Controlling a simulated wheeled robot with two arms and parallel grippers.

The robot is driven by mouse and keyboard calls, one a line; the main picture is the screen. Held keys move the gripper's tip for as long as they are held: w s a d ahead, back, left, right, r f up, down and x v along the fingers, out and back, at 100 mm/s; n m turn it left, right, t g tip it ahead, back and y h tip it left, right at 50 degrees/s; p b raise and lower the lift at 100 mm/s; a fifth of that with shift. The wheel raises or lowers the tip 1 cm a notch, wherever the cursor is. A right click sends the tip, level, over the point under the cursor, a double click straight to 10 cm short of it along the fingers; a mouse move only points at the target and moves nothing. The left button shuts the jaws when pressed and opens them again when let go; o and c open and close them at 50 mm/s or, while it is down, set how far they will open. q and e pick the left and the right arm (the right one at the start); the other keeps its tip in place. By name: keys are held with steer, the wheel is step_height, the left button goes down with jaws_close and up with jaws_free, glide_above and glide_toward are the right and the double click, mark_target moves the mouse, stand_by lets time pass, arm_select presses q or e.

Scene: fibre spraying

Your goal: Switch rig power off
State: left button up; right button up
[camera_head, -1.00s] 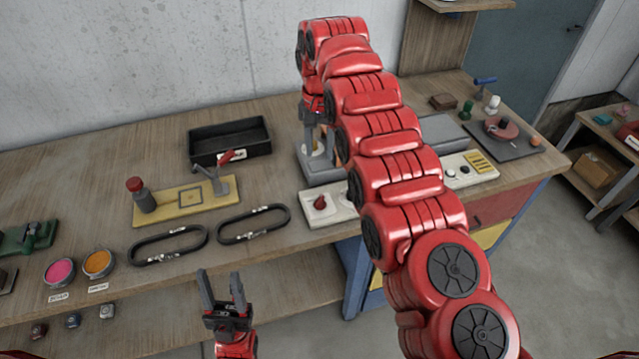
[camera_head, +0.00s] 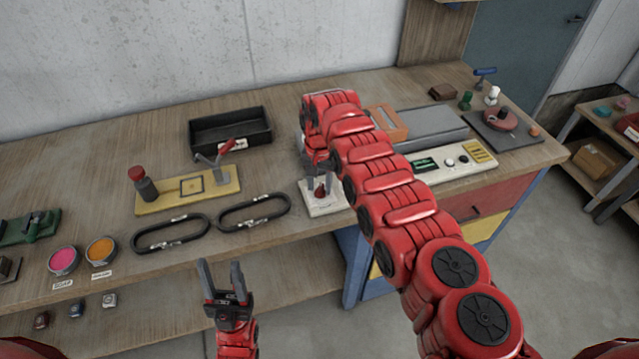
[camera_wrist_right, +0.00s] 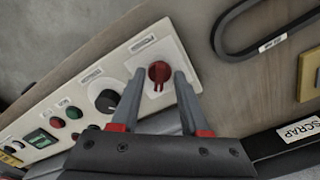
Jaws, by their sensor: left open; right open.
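The rig's control panel (camera_head: 434,169) lies along the front of the bench. Its red rotary power switch (camera_wrist_right: 159,73) sits on a white plate at the panel's end, and the switch also shows in the head view (camera_head: 320,191). My right gripper (camera_wrist_right: 160,82) is open, with its two fingers on either side of the red switch; I cannot tell whether they touch it. In the head view my right gripper (camera_head: 320,183) points down over the switch. My left gripper (camera_head: 221,282) is open and empty in front of the bench edge.
A black scrap bin (camera_head: 231,133) stands at the back. A yellow plate (camera_head: 190,190) with a clamp and a red-capped bottle lies left of the switch. Two black oval rings (camera_head: 254,213) lie near the front edge. A black knob (camera_wrist_right: 106,101) neighbours the switch.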

steer(key=shift+s+f, duration=0.1)
steer(key=shift+f, duration=0.3)
steer(key=shift+c, duration=0.3)
jaws_close()
